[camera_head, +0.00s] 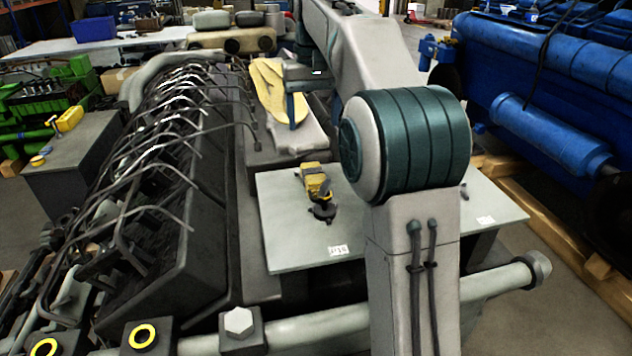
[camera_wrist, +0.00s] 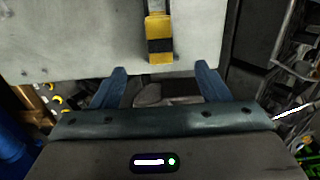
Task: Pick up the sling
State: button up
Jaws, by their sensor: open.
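A yellow and black piece, which looks like the sling (camera_head: 317,184), lies on the pale plate (camera_head: 300,250). Its nearer end is dark and ring-like. In the wrist view the yellow and black piece (camera_wrist: 159,25) lies on the plate, its end near the plate's edge. My gripper (camera_wrist: 160,67) is open, its blue fingers apart and empty. That end shows between and just beyond the fingertips, and I see no contact. In the head view my gripper (camera_head: 297,108) is beyond the plate's far edge, partly hidden by my arm.
A yellow folded, cloth-like item (camera_head: 266,88) lies behind the plate. A dark engine with many thin pipes (camera_head: 170,200) stands left of the plate. A large blue engine (camera_head: 560,110) stands at right. A grey bar (camera_head: 320,328) crosses the front.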

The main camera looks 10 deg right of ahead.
send_over(315, 175)
jog(key=f, duration=0.7)
jog(key=shift+w+a+f, duration=0.1)
jog(key=shift+w+f, duration=0.15)
jog(key=shift+f, duration=0.05)
jog(key=shift+s+f+p, duration=0.15)
jog(key=shift+f, duration=1.25)
jog(key=shift+s+f+p, duration=0.1)
jog(key=shift+f+p, duration=0.05)
jog(key=shift+f, duration=1.2)
jog(key=c, duration=1.2)
jog(key=shift+c, duration=0.4)
jog(key=shift+r, duration=0.1)
